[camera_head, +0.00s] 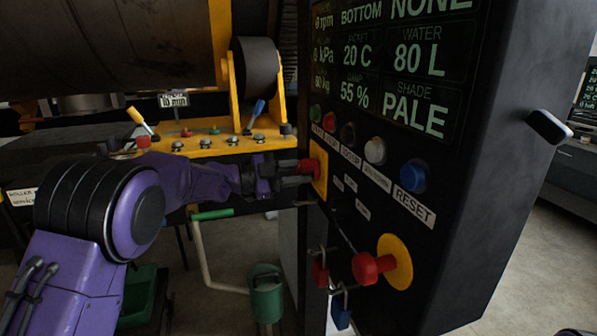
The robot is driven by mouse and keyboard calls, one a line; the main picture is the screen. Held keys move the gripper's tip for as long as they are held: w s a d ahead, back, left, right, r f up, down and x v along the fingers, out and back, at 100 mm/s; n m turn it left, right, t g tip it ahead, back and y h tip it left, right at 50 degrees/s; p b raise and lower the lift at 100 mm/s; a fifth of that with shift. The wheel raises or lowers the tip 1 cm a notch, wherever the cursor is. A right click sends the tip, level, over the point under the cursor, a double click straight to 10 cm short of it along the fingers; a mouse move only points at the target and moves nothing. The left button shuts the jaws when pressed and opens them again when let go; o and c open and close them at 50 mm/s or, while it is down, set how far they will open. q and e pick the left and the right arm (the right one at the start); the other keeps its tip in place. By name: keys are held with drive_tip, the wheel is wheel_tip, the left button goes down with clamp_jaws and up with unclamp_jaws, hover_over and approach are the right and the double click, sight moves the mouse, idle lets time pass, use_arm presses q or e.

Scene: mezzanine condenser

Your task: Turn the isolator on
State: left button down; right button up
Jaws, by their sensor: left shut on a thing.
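The isolator is a red handle (308,167) on a yellow plate (319,177), on the left edge of the black control cabinet (480,215). My left gripper (295,172) reaches it from the left and is shut on the red handle. The fingers cover part of the handle, so I cannot tell its exact angle.
A red knob on a yellow disc (398,262) sits lower on the cabinet. A red padlock (320,272) and a blue padlock (340,313) hang beside it. Coloured buttons, including a blue one (412,177), are above. A yellow rail with levers (215,146) stands behind my arm.

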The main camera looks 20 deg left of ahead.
use_arm(q)
drive_tip(key=c, duration=0.9)
unclamp_jaws()
drive_tip(key=shift+s+a, duration=0.1)
drive_tip(key=shift+a, duration=0.15)
drive_tip(key=b+v, duration=0.4)
drive_tip(key=v, duration=0.6)
